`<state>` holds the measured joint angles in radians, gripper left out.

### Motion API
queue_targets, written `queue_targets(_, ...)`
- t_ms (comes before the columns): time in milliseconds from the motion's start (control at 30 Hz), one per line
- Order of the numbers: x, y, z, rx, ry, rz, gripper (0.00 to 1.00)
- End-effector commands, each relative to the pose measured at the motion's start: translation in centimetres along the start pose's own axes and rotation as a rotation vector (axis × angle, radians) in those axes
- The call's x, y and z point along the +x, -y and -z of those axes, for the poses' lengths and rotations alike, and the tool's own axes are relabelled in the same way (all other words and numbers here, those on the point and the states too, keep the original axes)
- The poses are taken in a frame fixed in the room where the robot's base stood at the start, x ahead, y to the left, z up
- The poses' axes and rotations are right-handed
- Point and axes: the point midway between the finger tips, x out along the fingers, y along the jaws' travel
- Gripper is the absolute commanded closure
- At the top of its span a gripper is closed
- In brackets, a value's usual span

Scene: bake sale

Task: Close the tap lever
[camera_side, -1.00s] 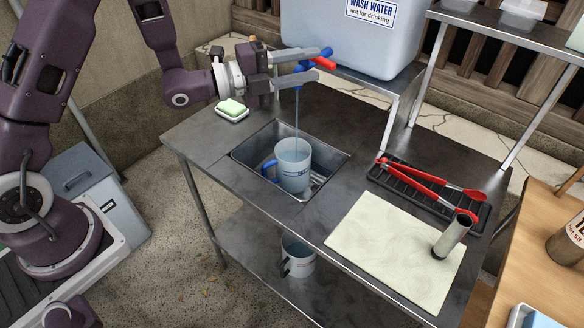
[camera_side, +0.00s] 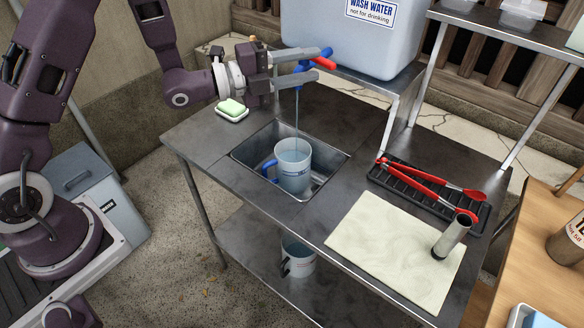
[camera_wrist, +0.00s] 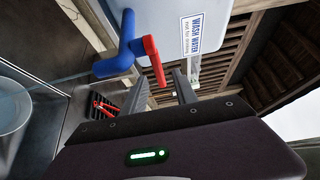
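The blue tap (camera_side: 301,75) sits low on the front of the wash-water tank, and its red lever (camera_side: 325,63) shows beside the fingertips. A thin stream of water falls from the tap into a light mug with a blue handle (camera_side: 293,172), which stands in the sink. My gripper (camera_side: 317,63) is open, with one finger on each side of the lever. In the wrist view, the end of the red lever (camera_wrist: 153,62) reaches down between the two separated fingers (camera_wrist: 160,83). I cannot tell whether either finger touches it. The blue tap body also shows there (camera_wrist: 120,55).
The wash-water tank (camera_side: 350,38) stands on a raised shelf just behind the tap. The metal sink (camera_side: 326,160) is below. Green soap (camera_side: 232,108) lies on a dish at left. Red tongs (camera_side: 430,178), a black rack and a pale board (camera_side: 385,250) are at right.

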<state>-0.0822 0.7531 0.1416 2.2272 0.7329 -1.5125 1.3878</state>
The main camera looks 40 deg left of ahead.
Motion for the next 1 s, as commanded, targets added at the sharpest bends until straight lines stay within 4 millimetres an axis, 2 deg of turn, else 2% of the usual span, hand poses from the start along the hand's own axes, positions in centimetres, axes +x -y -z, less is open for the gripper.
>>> queue_targets(433,0.0,0.0,0.0,0.000,0.000,0.000,0.65)
queue_targets(533,0.2,0.3,0.7,0.012,-0.004,-0.012,0.83)
queue_targets(567,0.4,0.6,1.5,0.027,-0.008,-0.028,0.89)
queue_targets(600,0.6,1.0,3.3,0.059,-0.020,-0.060,0.97)
queue_targets(633,0.6,1.5,4.6,0.087,-0.023,-0.093,1.00)
queue_targets(667,0.4,2.2,4.0,0.102,0.021,-0.122,1.00)
queue_targets(767,-1.6,4.8,3.5,0.109,0.171,-0.242,1.00)
queue_targets(833,-4.2,6.1,3.8,0.072,0.264,-0.330,1.00)
queue_targets(900,-7.0,6.6,4.6,0.012,0.327,-0.405,1.00)
queue_targets(1000,-9.9,6.7,5.8,-0.062,0.367,-0.479,1.00)
